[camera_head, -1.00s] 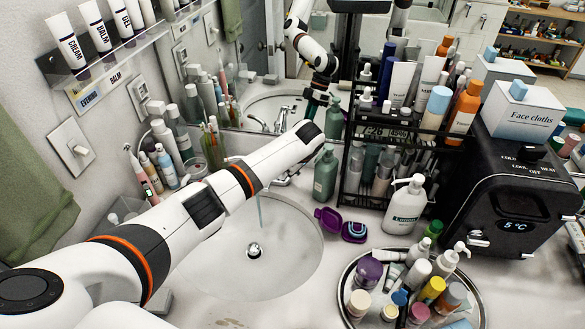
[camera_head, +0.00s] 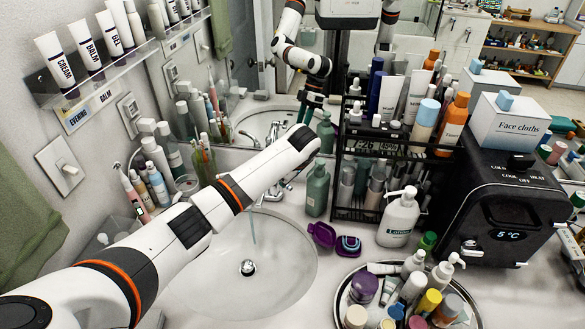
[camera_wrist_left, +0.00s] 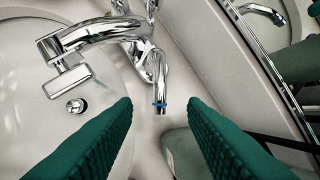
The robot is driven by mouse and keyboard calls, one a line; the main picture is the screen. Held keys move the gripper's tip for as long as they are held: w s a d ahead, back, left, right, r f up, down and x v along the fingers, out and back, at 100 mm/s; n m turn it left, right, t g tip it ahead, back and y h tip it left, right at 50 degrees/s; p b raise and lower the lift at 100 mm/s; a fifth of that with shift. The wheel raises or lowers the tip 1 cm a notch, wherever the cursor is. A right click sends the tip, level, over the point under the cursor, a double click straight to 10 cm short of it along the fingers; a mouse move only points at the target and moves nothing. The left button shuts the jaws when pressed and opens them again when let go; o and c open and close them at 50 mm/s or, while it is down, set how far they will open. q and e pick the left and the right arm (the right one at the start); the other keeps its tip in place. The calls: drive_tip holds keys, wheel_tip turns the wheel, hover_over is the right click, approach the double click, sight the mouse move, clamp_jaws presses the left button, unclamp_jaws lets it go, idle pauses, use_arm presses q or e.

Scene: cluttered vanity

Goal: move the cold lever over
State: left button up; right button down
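The cold lever (camera_wrist_left: 161,85) is a chrome handle with a blue ring near its tip, beside the chrome faucet (camera_wrist_left: 95,32). In the left wrist view it points down between the tips of my left gripper's (camera_wrist_left: 155,112) two green ridged fingers. The fingers are apart, with a gap on both sides of the lever; no contact shows. In the head view the faucet (camera_head: 272,190) is partly hidden by my left arm, and the gripper itself is hidden behind my wrist. A thin stream of water (camera_head: 253,228) falls into the sink (camera_head: 290,265). My right gripper is not in view.
A green pump bottle (camera_head: 317,188) stands just right of the faucet. A purple case (camera_head: 322,235) and a round tray (camera_head: 343,290) of bottles are right of the sink. The mirror is close behind the faucet.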

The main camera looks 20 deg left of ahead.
use_arm(q)
drive_tip(key=b+v, duration=0.1)
drive_tip(key=v, duration=0.6)
drive_tip(key=shift+r, duration=0.15)
drive_tip(key=shift+s, duration=0.1)
